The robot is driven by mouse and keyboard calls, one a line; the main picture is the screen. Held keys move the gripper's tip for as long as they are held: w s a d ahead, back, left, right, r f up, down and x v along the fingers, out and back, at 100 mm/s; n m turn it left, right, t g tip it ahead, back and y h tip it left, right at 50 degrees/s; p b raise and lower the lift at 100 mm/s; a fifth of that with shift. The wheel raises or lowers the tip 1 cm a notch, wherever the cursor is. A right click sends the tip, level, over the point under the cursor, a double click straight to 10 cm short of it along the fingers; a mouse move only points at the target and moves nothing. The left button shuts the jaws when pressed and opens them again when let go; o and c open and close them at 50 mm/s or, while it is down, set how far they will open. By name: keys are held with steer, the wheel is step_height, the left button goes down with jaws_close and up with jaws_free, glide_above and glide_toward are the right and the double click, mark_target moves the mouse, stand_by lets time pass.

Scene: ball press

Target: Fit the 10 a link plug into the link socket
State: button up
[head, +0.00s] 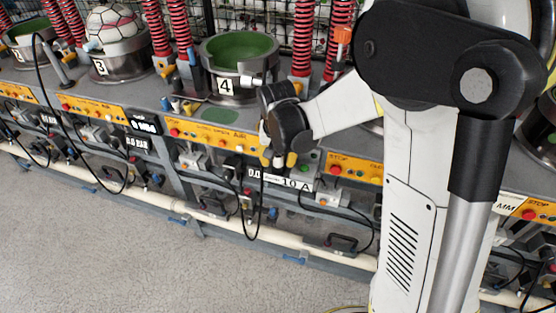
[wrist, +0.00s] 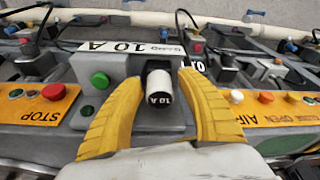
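In the head view my gripper (head: 278,158) is low over the panel, just above the 10 A plate (head: 290,182). The link socket is not clearly visible; I cannot tell whether the plug is seated in it.
A green button (wrist: 100,80) and a red button (wrist: 54,91) lie left of the fingers. An orange panel (wrist: 270,108) with buttons is on the right. Black cables hang below the panel in the head view. Press pot 4 (head: 238,86) stands behind my gripper.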

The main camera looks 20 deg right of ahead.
steer(key=shift+d+r, duration=0.1)
steer(key=v, duration=1.1)
steer(key=shift+r, duration=0.4)
steer(key=shift+s, duration=0.1)
steer(key=s+r+n+t+y, duration=0.1)
steer(key=s+n+t, duration=0.3)
steer(key=s, duration=1.3)
steer(key=shift+s+d+r+t, duration=0.2)
steer(key=shift+d+r+t, duration=0.2)
steer(key=shift+d+r, duration=0.1)
